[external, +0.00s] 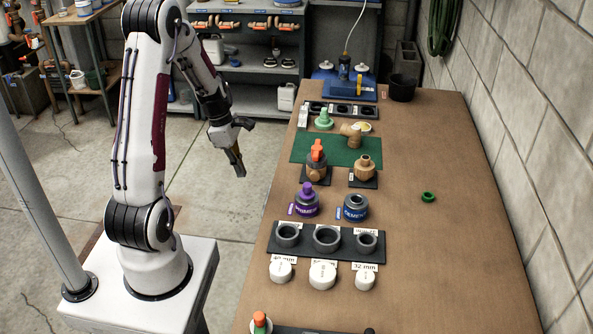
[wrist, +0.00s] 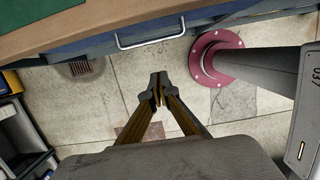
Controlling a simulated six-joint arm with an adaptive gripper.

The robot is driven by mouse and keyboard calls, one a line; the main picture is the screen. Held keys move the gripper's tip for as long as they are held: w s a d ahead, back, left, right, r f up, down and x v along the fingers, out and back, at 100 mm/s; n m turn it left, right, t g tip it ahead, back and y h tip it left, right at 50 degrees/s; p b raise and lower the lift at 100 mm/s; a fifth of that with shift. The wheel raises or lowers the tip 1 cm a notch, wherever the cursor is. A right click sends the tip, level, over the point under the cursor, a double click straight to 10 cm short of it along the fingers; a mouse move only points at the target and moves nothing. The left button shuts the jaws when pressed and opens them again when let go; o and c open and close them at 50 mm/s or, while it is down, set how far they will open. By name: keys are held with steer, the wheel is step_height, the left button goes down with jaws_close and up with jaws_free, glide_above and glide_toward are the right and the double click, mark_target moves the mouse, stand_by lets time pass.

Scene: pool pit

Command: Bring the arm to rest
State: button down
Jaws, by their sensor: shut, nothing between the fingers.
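My gripper (external: 237,163) hangs beside the left edge of the workbench (external: 450,265), over the open floor, pointing down. It is clear of everything on the bench. In the wrist view my gripper (wrist: 158,88) has its fingertips together with nothing between them. Tiled floor shows beneath the fingers, and the bench edge with a drawer handle (wrist: 150,36) lies at the top of that view.
A green ring (external: 428,197) lies alone at right. A grey shelf (external: 262,60) stands behind.

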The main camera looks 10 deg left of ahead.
steer(key=shift+r, duration=0.25)
steer(key=shift+m, duration=0.3)
stand_by(0.4)
steer(key=s+a+r+m+t+y, duration=0.1)
steer(key=s+a+r+m+t, duration=0.1)
steer(key=s+a+r+m, duration=0.3)
steer(key=s+a+r+m+t+y, duration=0.1)
steer(key=s+a+r+m+t, duration=0.2)
steer(key=s+r+m, duration=0.9)
steer(key=shift+s+a+r+t+y, duration=0.3)
steer(key=shift+s+a+r, duration=0.5)
steer(key=shift+r, duration=2)
steer(key=shift+w+a, duration=0.15)
